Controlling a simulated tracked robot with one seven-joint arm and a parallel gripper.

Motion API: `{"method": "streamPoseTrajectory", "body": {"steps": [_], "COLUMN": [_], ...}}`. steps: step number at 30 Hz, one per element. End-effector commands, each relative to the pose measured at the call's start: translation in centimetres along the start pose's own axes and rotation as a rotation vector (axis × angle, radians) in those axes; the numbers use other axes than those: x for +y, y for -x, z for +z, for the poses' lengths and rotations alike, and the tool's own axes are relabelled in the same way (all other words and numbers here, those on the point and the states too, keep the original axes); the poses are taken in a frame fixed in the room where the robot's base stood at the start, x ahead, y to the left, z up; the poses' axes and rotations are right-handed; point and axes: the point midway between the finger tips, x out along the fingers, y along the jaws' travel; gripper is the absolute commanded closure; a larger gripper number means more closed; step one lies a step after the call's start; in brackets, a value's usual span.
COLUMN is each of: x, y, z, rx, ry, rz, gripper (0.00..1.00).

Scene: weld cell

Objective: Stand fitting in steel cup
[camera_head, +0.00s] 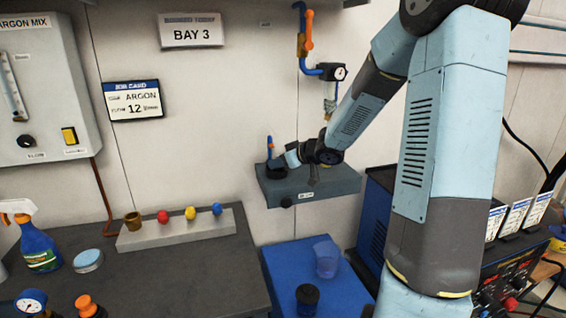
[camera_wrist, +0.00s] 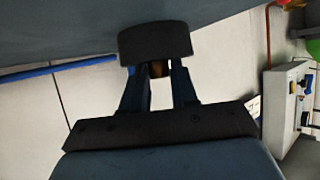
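My gripper (camera_head: 273,152) is at the small grey wall shelf, at the far end of my outstretched arm, and is small in the head view. In the wrist view, my two dark fingers (camera_wrist: 160,82) stand either side of a small brass-coloured part, with a dark round piece (camera_wrist: 155,42) just beyond the tips. This may be the fitting, but its hold is unclear. A dark open-topped cup (camera_head: 307,297) stands on the blue mat (camera_head: 284,262). A translucent blue cup (camera_head: 326,258) stands behind it. I cannot tell which vessel is the steel cup.
The wall shelf (camera_head: 335,186) juts out under a blue pipe with a gauge (camera_head: 340,73). A pale rack (camera_head: 170,236) holds a brown cup and red, yellow and blue knobs. A spray bottle (camera_head: 38,248) and round tin (camera_head: 88,260) stand left. The dark bench's middle is clear.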

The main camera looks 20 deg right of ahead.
Motion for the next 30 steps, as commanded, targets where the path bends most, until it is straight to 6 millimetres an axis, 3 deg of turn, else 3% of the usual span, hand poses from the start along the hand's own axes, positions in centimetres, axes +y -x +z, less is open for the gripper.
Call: {"method": "streamPoseTrajectory", "body": {"steps": [14, 30], "x": [0.1, 0.1], "y": [0.8, 8.9], "z": [-0.1, -0.1], "rx": [-0.001, -0.001], "ry": [0.000, 0.001], "rz": [0.004, 0.005], "gripper": [0.66, 0.66]}}
